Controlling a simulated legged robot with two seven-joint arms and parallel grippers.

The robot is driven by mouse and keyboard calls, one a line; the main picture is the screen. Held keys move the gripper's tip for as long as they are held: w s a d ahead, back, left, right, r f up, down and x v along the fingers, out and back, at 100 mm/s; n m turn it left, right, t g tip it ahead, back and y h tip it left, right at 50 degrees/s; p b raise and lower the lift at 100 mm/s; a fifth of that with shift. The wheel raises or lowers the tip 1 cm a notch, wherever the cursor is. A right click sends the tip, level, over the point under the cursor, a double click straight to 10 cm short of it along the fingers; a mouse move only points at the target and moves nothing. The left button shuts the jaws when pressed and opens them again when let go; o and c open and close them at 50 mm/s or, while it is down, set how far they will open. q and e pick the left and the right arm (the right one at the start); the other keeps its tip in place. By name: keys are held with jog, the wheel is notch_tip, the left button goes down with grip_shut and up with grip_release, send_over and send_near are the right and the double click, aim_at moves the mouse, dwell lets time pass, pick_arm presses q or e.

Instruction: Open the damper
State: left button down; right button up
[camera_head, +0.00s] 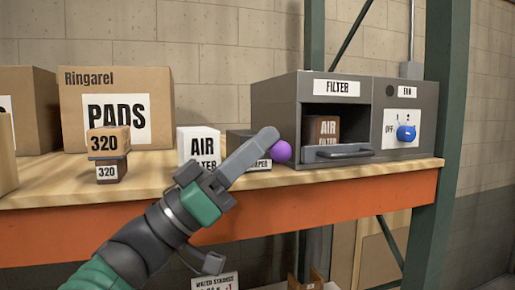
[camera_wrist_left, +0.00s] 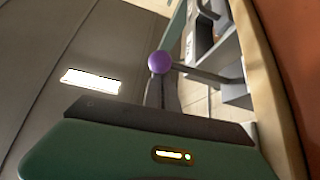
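A purple ball knob (camera_head: 281,151) sits at the lower left front of the grey FILTER housing (camera_head: 277,110). In the left wrist view the knob (camera_wrist_left: 159,62) is on a thin dark rod (camera_wrist_left: 198,74) running right to the housing; this looks like the damper lever. My left gripper (camera_head: 268,138) reaches up from below, its fingertips just left of the knob. In the left wrist view the fingers (camera_wrist_left: 162,88) show as one narrow closed shape, tips close to the knob. I cannot tell whether they touch. The right gripper is not in view.
The housing's bay holds an AIR FILTER box (camera_head: 322,130) above a grey handle (camera_head: 343,153). A blue FAN knob (camera_head: 406,133) is at right. A white AIR FILTER box (camera_head: 198,147), small 320 boxes (camera_head: 107,142) and a PADS box (camera_head: 117,85) stand left on the shelf (camera_head: 60,185).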

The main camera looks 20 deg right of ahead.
pick_arm(q)
jog(key=f+m+g+b, duration=0.1)
jog(key=f, duration=0.1)
jog(key=f+m+g+b, duration=0.1)
jog(key=f+m+g, duration=0.1)
jog(key=f+m+g+b, duration=0.1)
jog(key=f+m+g, duration=0.1)
jog(key=shift+w+b, duration=0.25)
jog(key=shift+b, duration=0.15)
jog(key=shift+m, duration=0.3)
jog(key=shift+a+f, duration=0.1)
jog(key=shift+a, duration=0.05)
jog(key=b+v, duration=0.7)
jog(key=v, duration=1)
jog(key=shift+s, duration=0.1)
